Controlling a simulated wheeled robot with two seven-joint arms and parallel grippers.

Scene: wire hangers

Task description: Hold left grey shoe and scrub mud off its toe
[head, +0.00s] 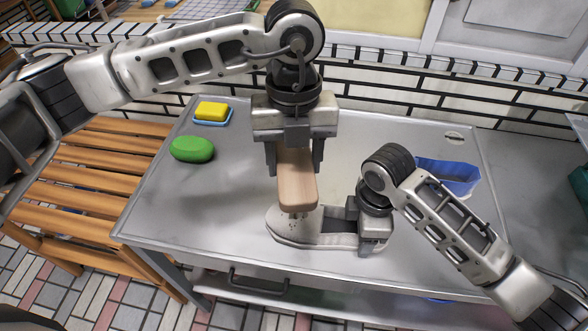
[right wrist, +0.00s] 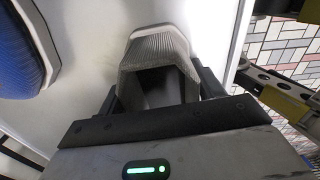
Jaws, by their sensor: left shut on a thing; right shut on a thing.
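The grey shoe (head: 300,236) lies on the metal table, its toe to the left. Dark specks show on it just under the brush. My left gripper (head: 295,165) is shut on a wooden brush (head: 298,190), held over the toe; its bristle side is mostly hidden, so I cannot tell how firmly it touches. My right gripper (head: 372,240) is shut on the shoe's right end, by the opening. In the right wrist view the shoe (right wrist: 160,52) shows its dark opening and a ribbed light edge, between the fingers of my right gripper (right wrist: 170,88).
A green oval object (head: 192,148) and a yellow sponge (head: 211,111) on a blue dish lie at the table's left. A blue object (head: 455,174), possibly a shoe, lies behind my right arm. A slatted wooden bench (head: 85,180) stands left. The table's left front is clear.

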